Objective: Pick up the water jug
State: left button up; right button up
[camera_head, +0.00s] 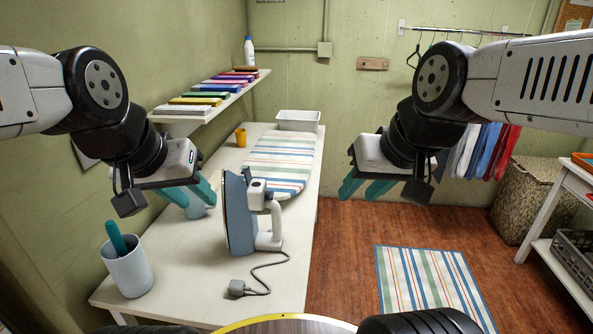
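My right gripper (365,188) is open and empty over the floor, right of the table.
A grey-and-white iron (240,215) stands upright right of the vessel, its cord (268,268) trailing in front. A white cup (128,272) holding a teal-handled tool is at front left. A striped ironing board (282,160), yellow cup (241,137) and white bin (298,121) are behind.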

aim_at(198, 209)
jog(key=j+z, duration=0.25)
jog(key=z, duration=0.2)
jog(key=j+z, duration=0.2)
jog(key=z, duration=0.25)
jog(key=k+j, duration=0.1)
jog(key=j, duration=0.35)
jog(key=k+j, duration=0.1)
jog(key=j, duration=0.3)
jog(key=k+j, duration=0.15)
jog(key=j, duration=0.3)
